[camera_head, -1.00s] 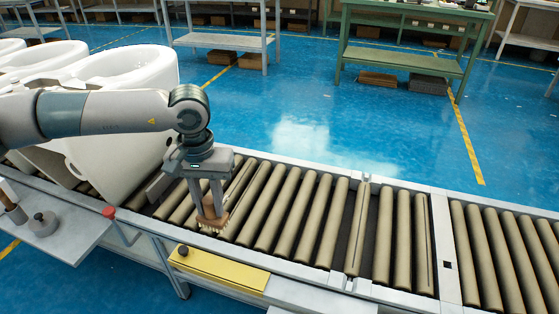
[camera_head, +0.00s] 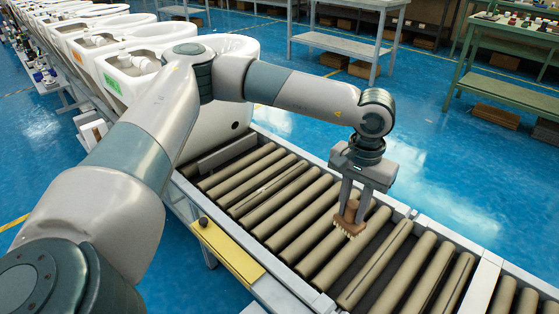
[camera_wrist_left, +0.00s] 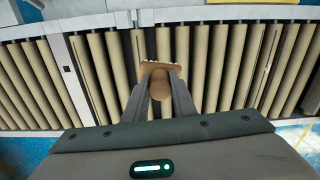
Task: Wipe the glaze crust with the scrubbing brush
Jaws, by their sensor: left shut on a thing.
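The scrubbing brush (camera_head: 351,213) has a brown wooden body and pale bristles pointing down. My left gripper (camera_head: 350,200) is shut on it and holds it over the conveyor rollers, to the right of the nearest white toilet (camera_head: 222,105). I cannot tell whether the bristles touch the rollers. In the left wrist view the brush (camera_wrist_left: 160,82) sits between the two fingers of my left gripper (camera_wrist_left: 158,92), its bristles at the far end. I cannot make out the glaze crust in either view. My right gripper is out of view.
The roller conveyor (camera_head: 262,205) runs diagonally across the view, with a metal side rail. A yellow plate (camera_head: 228,250) with a dark knob lies along its near side. More toilets line up at the back left. A green workbench (camera_head: 505,75) stands beyond open blue floor.

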